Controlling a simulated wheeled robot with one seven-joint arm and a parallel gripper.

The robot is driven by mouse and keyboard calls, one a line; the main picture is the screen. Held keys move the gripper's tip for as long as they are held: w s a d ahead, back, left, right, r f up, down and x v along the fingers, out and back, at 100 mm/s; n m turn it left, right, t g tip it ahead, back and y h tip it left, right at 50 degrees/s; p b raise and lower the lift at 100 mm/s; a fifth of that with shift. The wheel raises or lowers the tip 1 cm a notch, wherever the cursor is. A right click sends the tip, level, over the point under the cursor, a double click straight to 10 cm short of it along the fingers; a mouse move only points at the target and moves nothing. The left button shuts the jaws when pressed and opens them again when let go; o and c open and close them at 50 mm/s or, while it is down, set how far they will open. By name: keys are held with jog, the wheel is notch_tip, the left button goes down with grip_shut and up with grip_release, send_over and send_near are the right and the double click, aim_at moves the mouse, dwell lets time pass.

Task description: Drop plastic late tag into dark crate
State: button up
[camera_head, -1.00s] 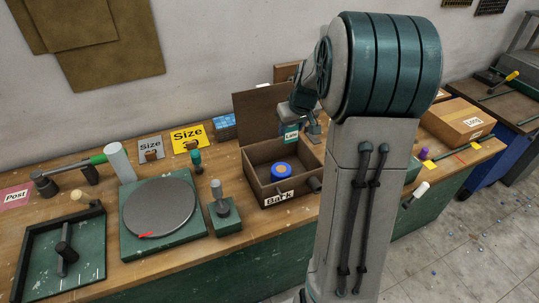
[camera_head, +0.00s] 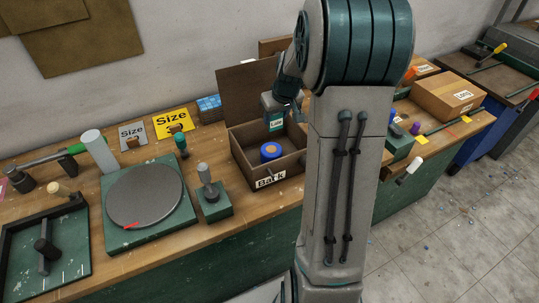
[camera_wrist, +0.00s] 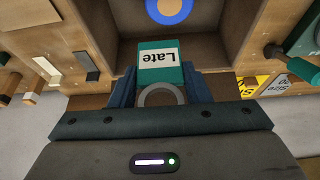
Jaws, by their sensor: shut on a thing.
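The late tag (camera_head: 276,125) is a teal piece with a white label reading "Late"; it also shows in the wrist view (camera_wrist: 160,62). My gripper (camera_wrist: 160,92) is shut on it, a finger on each side. In the head view my gripper (camera_head: 277,108) holds the tag above the dark crate (camera_head: 237,151), a brown open box labelled "Bark" with its lid raised at the back. A blue roll with an orange centre (camera_head: 271,152) lies inside the crate. The tag appears apart from the crate floor.
A round grey turntable (camera_head: 146,194) and a green block with a grey knob (camera_head: 212,203) stand left of the crate. A yellow "Size" card (camera_head: 174,122) is behind them. A cardboard box (camera_head: 447,96) stands at the right. My arm hides part of the bench.

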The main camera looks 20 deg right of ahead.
jog(key=o, duration=1)
jog(key=shift+r, duration=0.1)
jog(key=b+v, duration=0.1)
jog(key=v, duration=1.2)
jog(key=shift+s+r+b, duration=0.2)
jog(key=shift+r+b, duration=0.1)
jog(key=shift+b, duration=0.05)
